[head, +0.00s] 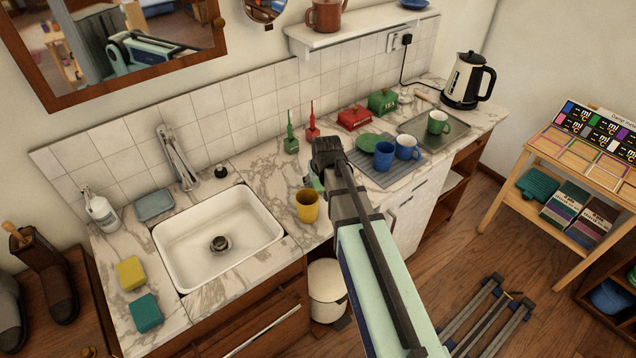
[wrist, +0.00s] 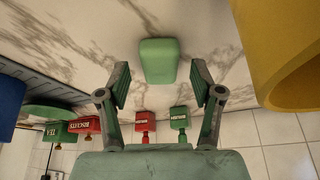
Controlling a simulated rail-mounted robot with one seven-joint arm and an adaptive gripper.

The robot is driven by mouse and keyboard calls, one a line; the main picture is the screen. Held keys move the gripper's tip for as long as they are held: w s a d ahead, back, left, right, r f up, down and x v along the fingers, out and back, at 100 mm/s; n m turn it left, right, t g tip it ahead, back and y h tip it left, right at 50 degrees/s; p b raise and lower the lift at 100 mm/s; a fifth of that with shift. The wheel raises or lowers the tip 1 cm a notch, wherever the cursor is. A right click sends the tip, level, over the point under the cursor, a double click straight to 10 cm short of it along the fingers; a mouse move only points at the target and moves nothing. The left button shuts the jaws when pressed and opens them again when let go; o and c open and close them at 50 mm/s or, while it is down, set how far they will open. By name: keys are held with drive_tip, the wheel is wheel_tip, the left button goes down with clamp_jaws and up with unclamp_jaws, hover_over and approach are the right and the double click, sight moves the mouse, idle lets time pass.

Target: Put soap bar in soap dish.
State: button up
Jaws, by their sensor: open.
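The soap bar (wrist: 158,60) is a pale green rounded block lying on the marble counter. In the wrist view it lies just beyond and between my fingertips, apart from both. In the head view a bit of pale green (head: 314,183) shows beside my gripper (head: 327,152), which hides most of that spot. My gripper (wrist: 161,82) is open and empty over the counter. A shallow blue-grey dish (head: 154,205), which looks like the soap dish, sits behind the sink's left corner; it appears empty. It is not in the wrist view.
A yellow cup (head: 307,206) stands close by my gripper, left of it in the head view. The white sink (head: 218,240) lies between there and the dish.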

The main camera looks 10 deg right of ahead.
drive_tip(key=b+v, duration=0.2)
drive_tip(key=v, duration=0.9)
drive_tip(key=o, duration=0.6)
drive_tip(key=shift+s+r, duration=0.15)
drive_tip(key=shift+s, duration=0.05)
